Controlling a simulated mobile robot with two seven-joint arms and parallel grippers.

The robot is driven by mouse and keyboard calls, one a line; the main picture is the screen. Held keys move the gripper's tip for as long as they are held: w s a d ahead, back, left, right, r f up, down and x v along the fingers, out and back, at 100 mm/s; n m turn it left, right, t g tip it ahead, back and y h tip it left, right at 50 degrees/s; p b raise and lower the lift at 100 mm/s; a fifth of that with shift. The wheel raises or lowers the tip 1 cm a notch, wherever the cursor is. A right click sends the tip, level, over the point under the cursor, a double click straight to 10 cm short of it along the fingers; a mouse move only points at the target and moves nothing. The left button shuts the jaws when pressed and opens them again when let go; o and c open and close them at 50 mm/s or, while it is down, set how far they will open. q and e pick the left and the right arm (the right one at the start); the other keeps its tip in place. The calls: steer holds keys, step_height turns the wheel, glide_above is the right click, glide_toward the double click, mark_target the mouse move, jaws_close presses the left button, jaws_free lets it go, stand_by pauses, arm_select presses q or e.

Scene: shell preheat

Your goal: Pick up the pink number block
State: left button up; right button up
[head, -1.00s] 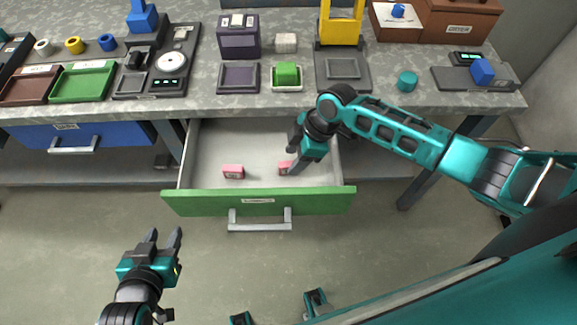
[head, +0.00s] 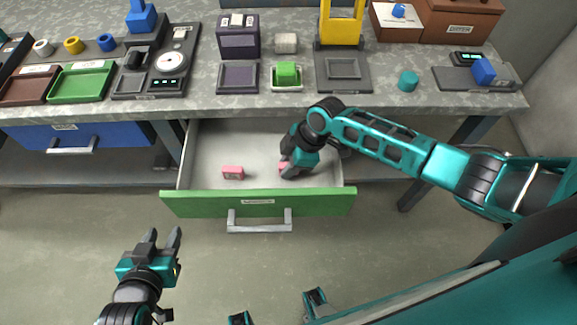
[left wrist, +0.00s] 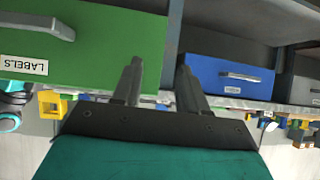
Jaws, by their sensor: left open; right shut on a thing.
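Two pink blocks are in the open green drawer (head: 190,207). One pink block (head: 232,172) lies on the drawer floor at the left, apart from any gripper. The other pink block (head: 283,167) is at my right gripper (head: 287,170), which is down inside the drawer and shut on it; the fingers hide most of this block. No number can be read on either block. My left gripper (head: 165,238) is open and empty in front of the drawer, low at the left. In the left wrist view, its two fingers (left wrist: 158,88) are spread with nothing between them.
The grey worktop (head: 200,107) above the drawer holds a green tray (head: 82,82), a scale (head: 170,63), a green block (head: 287,73) and a teal cylinder (head: 408,81). A closed blue drawer (head: 100,136) is at the left. The drawer's middle floor is clear.

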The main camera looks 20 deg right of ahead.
jaws_close()
step_height(320, 180, up, 20)
steer(key=p, duration=0.3)
steer(key=shift+w+d+r, duration=0.1)
